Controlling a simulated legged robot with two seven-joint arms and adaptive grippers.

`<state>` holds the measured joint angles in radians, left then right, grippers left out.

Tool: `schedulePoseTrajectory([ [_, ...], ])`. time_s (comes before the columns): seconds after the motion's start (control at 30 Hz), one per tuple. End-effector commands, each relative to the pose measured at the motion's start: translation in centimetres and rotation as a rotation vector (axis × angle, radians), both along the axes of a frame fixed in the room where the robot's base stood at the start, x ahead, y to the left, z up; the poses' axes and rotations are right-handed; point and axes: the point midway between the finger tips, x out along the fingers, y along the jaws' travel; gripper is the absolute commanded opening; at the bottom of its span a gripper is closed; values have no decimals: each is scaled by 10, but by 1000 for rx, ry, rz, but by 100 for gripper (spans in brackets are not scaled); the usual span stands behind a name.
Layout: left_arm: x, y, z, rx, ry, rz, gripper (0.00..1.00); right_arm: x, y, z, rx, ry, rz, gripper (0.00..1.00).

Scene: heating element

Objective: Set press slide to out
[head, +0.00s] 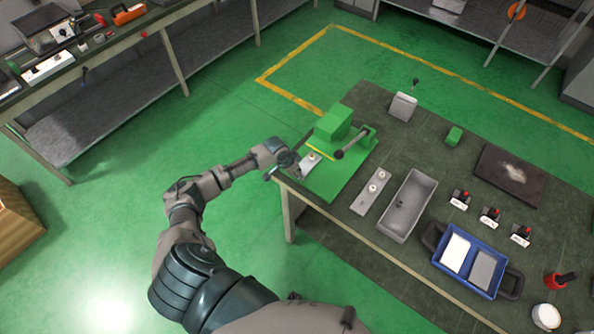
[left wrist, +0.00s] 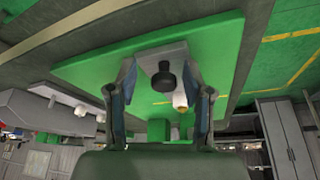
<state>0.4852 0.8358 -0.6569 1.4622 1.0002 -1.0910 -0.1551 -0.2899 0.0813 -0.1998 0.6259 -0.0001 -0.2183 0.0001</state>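The press (head: 333,124) is green, with a block and a lever ending in a dark knob, on a green base plate (head: 345,178) at the table's near left corner. Its slide (head: 310,160) is a grey plate at the left of the base, carrying a small white piece. In the left wrist view the slide (left wrist: 160,57) has a black knob (left wrist: 163,78) and the white piece (left wrist: 180,101) beside it. My left gripper (head: 282,168) is at the slide's outer end. Its fingers (left wrist: 165,84) are open, one on each side of the knob, with gaps visible. My right gripper is out of view.
Right of the press on the table are a grey plate with white pieces (head: 373,190), a grey tray (head: 421,188), a blue tray (head: 447,282) and several red-button boxes.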

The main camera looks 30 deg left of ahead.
Motion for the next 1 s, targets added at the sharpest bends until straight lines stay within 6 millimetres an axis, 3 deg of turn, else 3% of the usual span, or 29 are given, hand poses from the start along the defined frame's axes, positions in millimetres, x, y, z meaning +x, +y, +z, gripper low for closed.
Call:
schedulePoseTrajectory([
  [0.3,-2,3,9,0,-5,2,51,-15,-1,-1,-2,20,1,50],
  [0.7,-29,15,85,3,-4,1,51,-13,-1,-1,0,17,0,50],
  [1.0,-39,20,110,1,0,0,51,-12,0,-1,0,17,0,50],
])
